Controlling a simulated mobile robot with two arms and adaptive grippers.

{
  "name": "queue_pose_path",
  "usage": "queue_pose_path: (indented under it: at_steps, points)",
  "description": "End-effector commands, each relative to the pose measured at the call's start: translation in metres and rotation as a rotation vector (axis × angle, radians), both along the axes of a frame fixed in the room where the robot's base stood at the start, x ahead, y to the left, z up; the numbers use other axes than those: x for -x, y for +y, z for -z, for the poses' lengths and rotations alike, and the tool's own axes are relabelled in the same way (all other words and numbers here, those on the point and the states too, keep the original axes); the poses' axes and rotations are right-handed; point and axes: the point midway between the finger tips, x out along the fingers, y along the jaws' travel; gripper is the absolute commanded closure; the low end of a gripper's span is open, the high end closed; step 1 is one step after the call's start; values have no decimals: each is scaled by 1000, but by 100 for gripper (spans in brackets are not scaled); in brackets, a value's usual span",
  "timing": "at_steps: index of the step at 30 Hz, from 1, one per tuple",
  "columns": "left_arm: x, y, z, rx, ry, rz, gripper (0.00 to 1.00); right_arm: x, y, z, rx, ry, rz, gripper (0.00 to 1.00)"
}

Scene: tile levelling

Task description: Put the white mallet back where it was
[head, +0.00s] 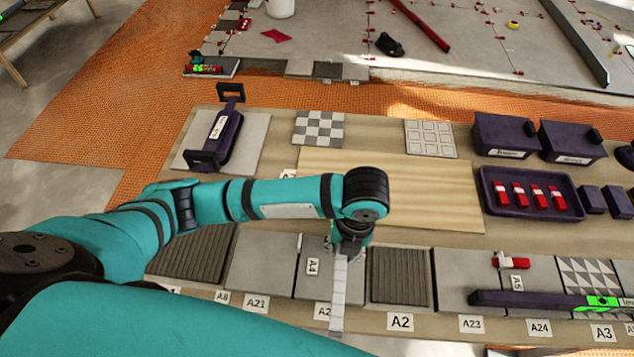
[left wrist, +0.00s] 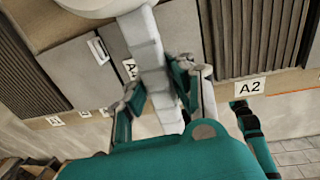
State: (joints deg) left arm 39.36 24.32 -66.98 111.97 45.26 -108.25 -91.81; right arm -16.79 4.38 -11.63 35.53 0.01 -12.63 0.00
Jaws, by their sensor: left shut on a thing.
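The white mallet (left wrist: 148,55) shows in the left wrist view as a pale handle rising to a rounded white head (left wrist: 98,6), cut by the top edge. In the head view its handle (head: 338,292) extends below my left gripper (head: 349,248), over the tiles and front table edge beside label A2; its head is not clearly visible there. My left gripper, also in the left wrist view (left wrist: 160,98), is shut on the handle, one finger on each side. I cannot tell whether the mallet touches the table. My right gripper is not in view.
Grey and ribbed tiles (head: 400,275) line the front of the table, with labels along its edge. A dark level (head: 535,300) lies at right front. A purple tray (head: 488,207) holds red-and-white pieces. A bare wooden board (head: 430,190) lies mid-table. A two-handled purple tool (head: 222,138) sits at left.

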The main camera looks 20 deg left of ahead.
Motion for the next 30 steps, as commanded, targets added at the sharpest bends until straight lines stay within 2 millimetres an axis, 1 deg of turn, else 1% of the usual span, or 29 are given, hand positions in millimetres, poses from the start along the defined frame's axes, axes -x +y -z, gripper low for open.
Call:
queue_pose_path:
  at_steps: [1, 3, 6, 12, 15, 19, 23, 27, 30]
  points:
    - [-11, 6, -2, -2, -4, -7, 100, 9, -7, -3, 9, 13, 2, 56]
    - [-27, 14, -1, -4, -4, -9, 100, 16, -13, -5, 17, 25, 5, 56]
    - [-51, 26, 2, -3, -2, -9, 100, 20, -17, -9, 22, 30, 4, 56]
    - [-96, 49, 7, -2, -2, -8, 100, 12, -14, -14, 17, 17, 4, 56]
    - [-113, 57, 9, -1, -4, -7, 100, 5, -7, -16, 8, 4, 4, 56]
    - [-124, 62, 11, 0, -2, -3, 100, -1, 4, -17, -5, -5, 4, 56]
    - [-135, 68, 11, -1, -3, -5, 100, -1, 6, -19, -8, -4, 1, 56]
    - [-132, 67, 35, -1, 1, -3, 100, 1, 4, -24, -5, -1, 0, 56]
    - [-133, 67, 45, 0, -1, -2, 100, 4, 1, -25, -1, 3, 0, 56]
